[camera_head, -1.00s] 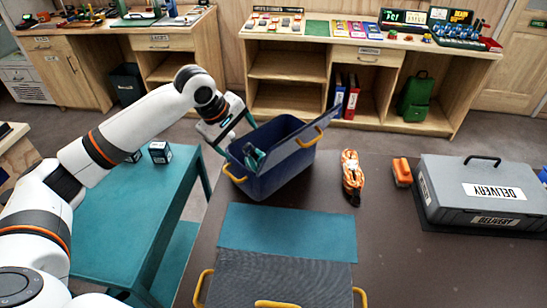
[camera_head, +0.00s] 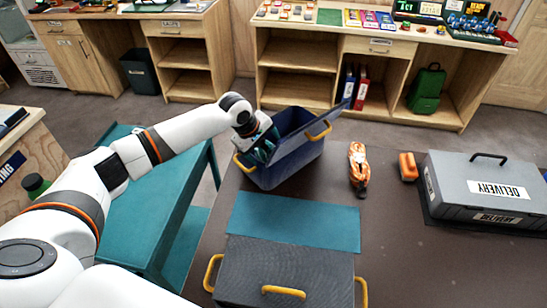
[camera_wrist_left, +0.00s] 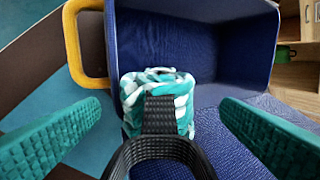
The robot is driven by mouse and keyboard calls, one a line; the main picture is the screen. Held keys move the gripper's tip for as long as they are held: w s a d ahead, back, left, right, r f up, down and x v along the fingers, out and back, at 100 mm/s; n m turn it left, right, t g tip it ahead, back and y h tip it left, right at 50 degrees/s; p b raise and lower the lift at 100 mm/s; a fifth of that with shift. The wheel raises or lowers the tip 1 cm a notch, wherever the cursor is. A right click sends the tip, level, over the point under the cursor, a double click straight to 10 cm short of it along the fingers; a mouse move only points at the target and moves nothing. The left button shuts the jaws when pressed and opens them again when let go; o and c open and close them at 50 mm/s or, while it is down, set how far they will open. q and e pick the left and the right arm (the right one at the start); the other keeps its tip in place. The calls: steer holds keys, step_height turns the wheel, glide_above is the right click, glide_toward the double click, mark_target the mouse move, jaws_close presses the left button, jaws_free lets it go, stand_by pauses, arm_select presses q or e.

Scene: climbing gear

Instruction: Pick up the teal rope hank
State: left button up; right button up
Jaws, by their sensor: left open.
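The teal and white rope hank (camera_wrist_left: 158,92) stands inside the blue bin (camera_wrist_left: 250,90), with a black strap (camera_wrist_left: 158,140) around it that loops toward the camera. In the left wrist view my left gripper (camera_wrist_left: 160,130) is open, with one teal finger on each side of the strap and hank, apart from both. In the head view my left gripper (camera_head: 262,150) reaches down into the blue bin (camera_head: 285,172) at its left side. The hank is mostly hidden there by the gripper. My right gripper is not in view.
The bin has yellow handles (camera_head: 243,167) and a raised lid at its right. A teal mat (camera_head: 295,222) and a grey crate (camera_head: 285,265) lie in front.

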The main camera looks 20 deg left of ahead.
arm_select(q)
steer(key=shift+c, duration=0.5)
steer(key=c, duration=1.5)
steer(key=shift+c, duration=0.7)
steer(key=shift+w+r, duration=0.1)
